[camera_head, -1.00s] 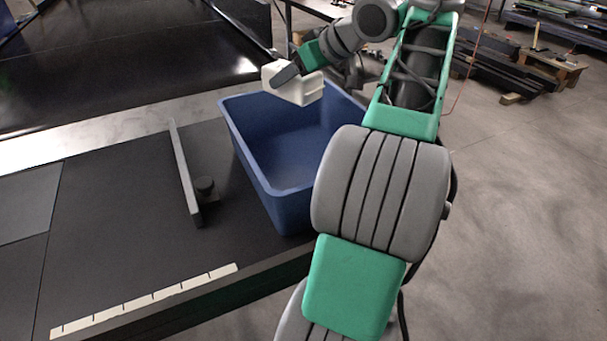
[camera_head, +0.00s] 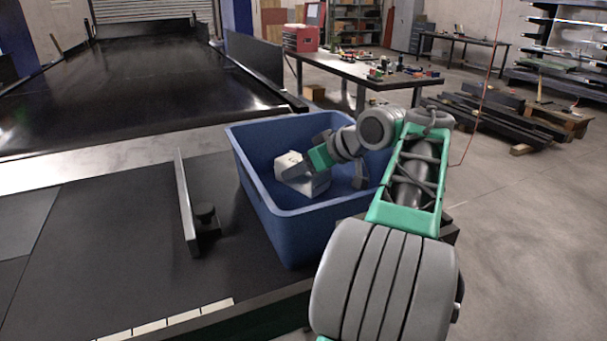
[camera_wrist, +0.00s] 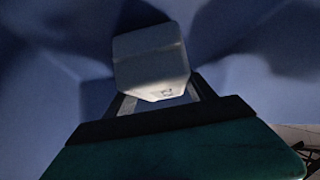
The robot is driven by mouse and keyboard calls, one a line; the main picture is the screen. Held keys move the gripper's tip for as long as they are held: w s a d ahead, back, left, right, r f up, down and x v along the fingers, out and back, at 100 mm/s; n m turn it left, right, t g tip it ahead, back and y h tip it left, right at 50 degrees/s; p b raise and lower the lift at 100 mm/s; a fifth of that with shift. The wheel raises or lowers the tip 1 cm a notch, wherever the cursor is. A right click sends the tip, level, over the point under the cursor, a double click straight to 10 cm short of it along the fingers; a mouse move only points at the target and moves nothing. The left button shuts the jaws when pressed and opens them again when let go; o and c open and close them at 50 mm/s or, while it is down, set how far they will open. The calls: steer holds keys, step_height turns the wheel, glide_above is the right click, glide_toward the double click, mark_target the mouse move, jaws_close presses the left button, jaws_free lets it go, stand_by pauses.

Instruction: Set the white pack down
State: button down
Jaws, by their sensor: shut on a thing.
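The white pack (camera_head: 302,176) is between the fingers of my gripper (camera_head: 312,172), inside the blue bin (camera_head: 310,216) and below its rim. In the wrist view the pack (camera_wrist: 150,58) is held at the fingertips of my gripper (camera_wrist: 158,92), with the blue inside of the bin (camera_wrist: 50,60) around it. My gripper is shut on the pack. Whether the pack touches the bin floor cannot be told; its underside is hidden.
The bin stands on a dark table section (camera_head: 110,235). A thin upright plate with a knob (camera_head: 188,205) stands left of the bin. A wide black conveyor (camera_head: 130,90) lies behind. A workbench (camera_head: 360,68) with tools and a red box stands at the back.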

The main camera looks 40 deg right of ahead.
steer(key=shift+f, duration=0.2)
steer(key=shift+c, duration=1.6)
jaws_free()
steer(key=shift+f, duration=0.1)
steer(key=shift+s+d+r, duration=0.1)
steer(key=shift+s+r, duration=0.15)
steer(key=shift+r, duration=0.1)
steer(key=p+v, duration=0.1)
steer(key=v, duration=0.6)
steer(key=shift+f, duration=0.1)
